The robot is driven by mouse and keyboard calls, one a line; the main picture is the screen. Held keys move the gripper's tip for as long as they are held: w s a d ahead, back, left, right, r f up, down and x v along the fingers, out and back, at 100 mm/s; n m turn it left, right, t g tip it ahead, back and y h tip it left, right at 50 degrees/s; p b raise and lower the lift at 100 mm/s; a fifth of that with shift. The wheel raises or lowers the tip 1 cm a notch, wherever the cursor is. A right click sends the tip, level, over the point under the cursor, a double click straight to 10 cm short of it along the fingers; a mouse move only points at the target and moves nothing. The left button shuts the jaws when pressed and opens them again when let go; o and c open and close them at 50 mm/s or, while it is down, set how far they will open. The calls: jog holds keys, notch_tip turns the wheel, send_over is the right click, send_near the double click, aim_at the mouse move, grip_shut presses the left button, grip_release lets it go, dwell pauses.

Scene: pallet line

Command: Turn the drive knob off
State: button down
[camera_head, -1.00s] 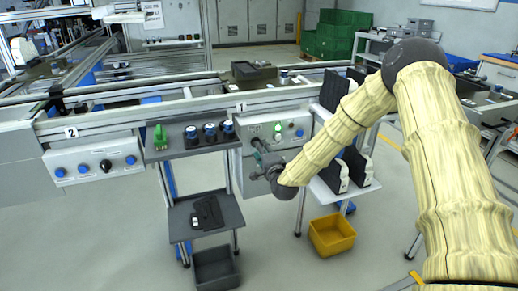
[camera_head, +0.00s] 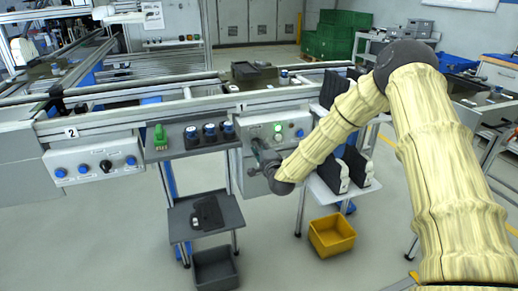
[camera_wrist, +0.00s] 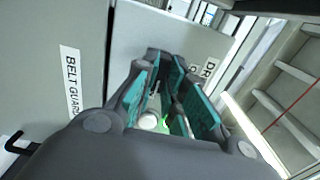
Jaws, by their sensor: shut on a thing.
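The control panel marked 1 (camera_head: 262,122) hangs under the conveyor rail, with a lit green light (camera_head: 278,126), a pale button (camera_head: 277,138) and a blue knob (camera_head: 300,133). My gripper (camera_head: 257,146) is at the panel's left part. The wrist view shows its teal-padded jaws (camera_wrist: 168,88) against the pale panel face, shut on the drive knob, which the fingers mostly hide. A partly covered label starting "DR" (camera_wrist: 207,70) is just right of the jaws. I cannot tell which way the knob points. A pale round part (camera_wrist: 148,121) shows between the fingers.
A "BELT GUARD" label (camera_wrist: 71,82) is left of the jaws. Panel 2 (camera_head: 75,158) with several knobs is far left. A shelf (camera_head: 178,148) with blue-topped parts stands beside my gripper. A yellow bin (camera_head: 331,236) is on the floor below.

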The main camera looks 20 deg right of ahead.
jog(key=shift+n, duration=8.9)
jog(key=c, duration=1.5)
grip_release()
